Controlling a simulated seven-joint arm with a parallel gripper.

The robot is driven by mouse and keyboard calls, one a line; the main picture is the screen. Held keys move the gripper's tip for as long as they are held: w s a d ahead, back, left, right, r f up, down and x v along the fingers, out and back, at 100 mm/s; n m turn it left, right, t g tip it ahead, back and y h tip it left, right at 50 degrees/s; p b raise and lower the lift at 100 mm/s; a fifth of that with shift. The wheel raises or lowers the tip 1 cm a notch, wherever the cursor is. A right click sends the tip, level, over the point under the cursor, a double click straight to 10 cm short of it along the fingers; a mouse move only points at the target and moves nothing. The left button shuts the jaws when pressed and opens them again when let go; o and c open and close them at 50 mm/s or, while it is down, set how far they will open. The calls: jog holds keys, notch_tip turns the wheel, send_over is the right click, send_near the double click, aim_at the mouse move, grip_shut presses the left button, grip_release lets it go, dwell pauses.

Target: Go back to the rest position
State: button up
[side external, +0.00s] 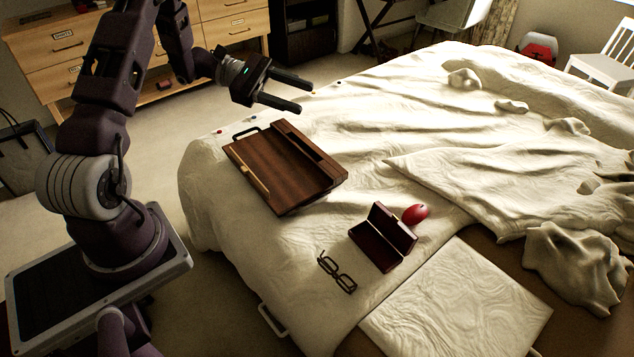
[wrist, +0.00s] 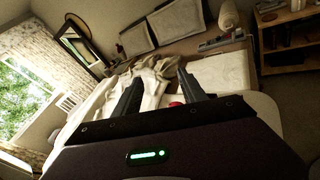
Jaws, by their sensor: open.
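My gripper (side external: 293,93) is open and empty, raised in the air above the far left part of the bed in the side external view. Its two dark fingers are spread apart, and they also show in the wrist view (wrist: 163,95) with nothing between them. A dark wooden case (side external: 285,165) with a black handle lies on the bed below my gripper, apart from it. An open dark red glasses case (side external: 378,240) and a pair of glasses (side external: 337,272) lie on the bed nearer the front.
A red rounded object (side external: 416,214) touches or sits close to the glasses case. The bed cover (side external: 370,115) is rumpled on the right. A wooden drawer unit (side external: 62,48) stands behind my arm. A white chair (side external: 606,62) stands at the far right.

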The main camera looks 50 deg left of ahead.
jog(key=s+d+r+m+g+y, duration=0.2)
jog(key=s+d+r+m+g, duration=0.3)
jog(key=d, duration=0.3)
jog(key=s+d+r+m+g+y, duration=0.3)
jog(key=s+d+r+m, duration=0.25)
jog(key=s+d, duration=0.3)
jog(key=s+m+t+y, duration=0.5)
jog(key=s+m+y, duration=0.3)
jog(key=s+m, duration=0.2)
jog(key=s+a, duration=0.1)
jog(key=s, duration=0.1)
jog(key=shift+s+r, duration=0.3)
jog(key=shift+s, duration=0.05)
